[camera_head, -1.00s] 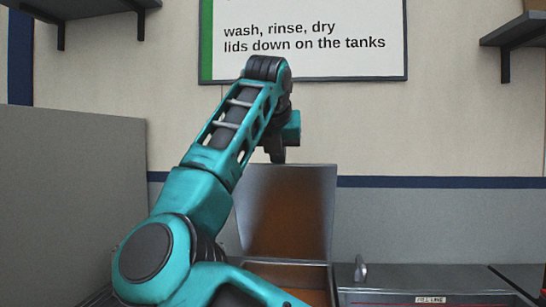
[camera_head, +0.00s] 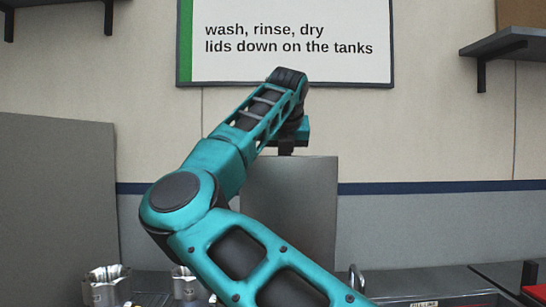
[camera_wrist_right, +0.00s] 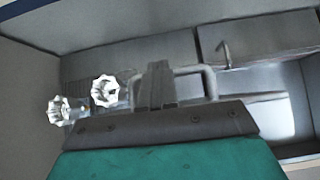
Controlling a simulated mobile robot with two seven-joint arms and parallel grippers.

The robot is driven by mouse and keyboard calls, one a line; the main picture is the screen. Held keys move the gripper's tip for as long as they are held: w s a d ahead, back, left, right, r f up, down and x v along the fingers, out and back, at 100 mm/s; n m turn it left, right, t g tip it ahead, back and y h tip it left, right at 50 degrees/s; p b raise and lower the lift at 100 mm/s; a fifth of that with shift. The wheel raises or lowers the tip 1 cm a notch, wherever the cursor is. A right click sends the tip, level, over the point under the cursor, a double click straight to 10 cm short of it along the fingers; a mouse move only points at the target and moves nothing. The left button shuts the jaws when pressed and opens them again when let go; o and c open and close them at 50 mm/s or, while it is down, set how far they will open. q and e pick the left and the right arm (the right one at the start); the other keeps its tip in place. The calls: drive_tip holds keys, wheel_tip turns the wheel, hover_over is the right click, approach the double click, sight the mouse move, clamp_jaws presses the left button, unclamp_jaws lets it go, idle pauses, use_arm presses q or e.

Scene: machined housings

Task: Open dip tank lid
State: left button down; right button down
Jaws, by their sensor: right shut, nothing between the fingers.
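The dip tank lid (camera_head: 288,205) stands raised, close to upright, as a plain grey panel in the middle of the head view. My right gripper (camera_head: 286,150) is at the lid's top edge. In the right wrist view its fingers (camera_wrist_right: 158,80) are together with nothing between them. A bent grey bar handle (camera_wrist_right: 205,72) shows just beside and behind the fingers; whether they touch it I cannot tell. My right forearm hides the tank's opening in the head view. My left gripper is not in view.
Metal housings (camera_head: 106,286) sit on the counter at lower left, and two show in the wrist view (camera_wrist_right: 105,90). A grey partition (camera_head: 58,205) stands left; a shelf (camera_head: 500,48) hangs upper right.

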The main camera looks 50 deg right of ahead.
drive_tip(key=shift+w+d+f, duration=0.1)
drive_tip(key=shift+w+d, duration=0.25)
drive_tip(key=shift+d, duration=0.2)
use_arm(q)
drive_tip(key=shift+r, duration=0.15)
use_arm(e)
drive_tip(key=shift+d+f, duration=0.1)
drive_tip(key=shift+d, duration=0.05)
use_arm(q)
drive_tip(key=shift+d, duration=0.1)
